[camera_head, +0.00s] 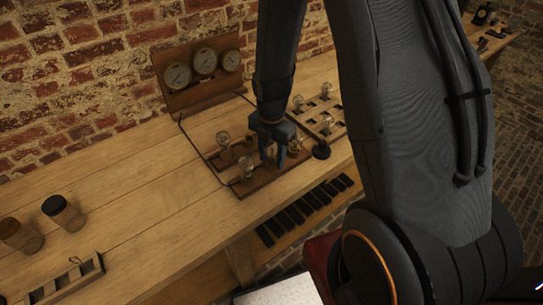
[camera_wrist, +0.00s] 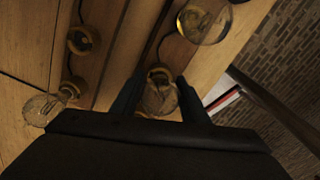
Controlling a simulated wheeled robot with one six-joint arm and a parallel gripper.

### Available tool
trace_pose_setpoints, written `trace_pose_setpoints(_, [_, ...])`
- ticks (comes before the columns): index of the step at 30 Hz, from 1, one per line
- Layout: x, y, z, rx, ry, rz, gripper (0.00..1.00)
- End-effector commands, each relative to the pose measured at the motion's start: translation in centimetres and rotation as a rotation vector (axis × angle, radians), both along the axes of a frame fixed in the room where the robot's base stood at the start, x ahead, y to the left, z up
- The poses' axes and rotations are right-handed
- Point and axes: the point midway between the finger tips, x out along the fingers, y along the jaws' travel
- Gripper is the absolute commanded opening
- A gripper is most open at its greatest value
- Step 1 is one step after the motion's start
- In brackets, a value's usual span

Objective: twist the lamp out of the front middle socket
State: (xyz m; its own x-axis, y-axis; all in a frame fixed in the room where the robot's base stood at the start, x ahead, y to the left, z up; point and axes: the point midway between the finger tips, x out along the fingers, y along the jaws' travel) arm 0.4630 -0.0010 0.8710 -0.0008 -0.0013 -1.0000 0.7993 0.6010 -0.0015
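The board with sockets (camera_head: 262,186) lies on the bench, with clear glass lamps standing in some sockets. My gripper (camera_head: 273,156) points down over the board's middle. In the wrist view its two dark fingers (camera_wrist: 160,82) stand apart on either side of a clear lamp (camera_wrist: 160,97). A round socket ring shows behind this lamp. I cannot tell whether the fingers touch the glass. In the head view the gripper hides most of this lamp. Another lamp (camera_head: 246,166) stands to its left, and one (camera_head: 223,139) stands behind that.
In the wrist view a lamp (camera_wrist: 205,20) is close by at the top, another (camera_wrist: 42,108) at the left, and an empty socket (camera_wrist: 82,40) at the upper left. A gauge panel (camera_head: 203,72) stands at the wall. Jars (camera_head: 63,212) and a slotted rack (camera_head: 68,282) sit at left.

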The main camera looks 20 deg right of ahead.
Motion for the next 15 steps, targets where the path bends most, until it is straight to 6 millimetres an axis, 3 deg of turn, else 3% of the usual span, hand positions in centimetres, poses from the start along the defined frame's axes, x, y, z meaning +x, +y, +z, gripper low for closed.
trace_pose_setpoints(1, [0.00, 0.00, 0.01, 0.000, 0.000, 0.000, 0.32])
trace_pose_setpoints(3, [0.00, 0.00, 0.01, 0.000, 0.000, 0.001, 0.20])
trace_pose_setpoints(10, [-0.01, 0.00, 0.03, 0.000, 0.000, 0.017, 0.19])
trace_pose_setpoints(15, [-0.08, -0.02, 0.11, 0.000, 0.000, 0.191, 0.19])
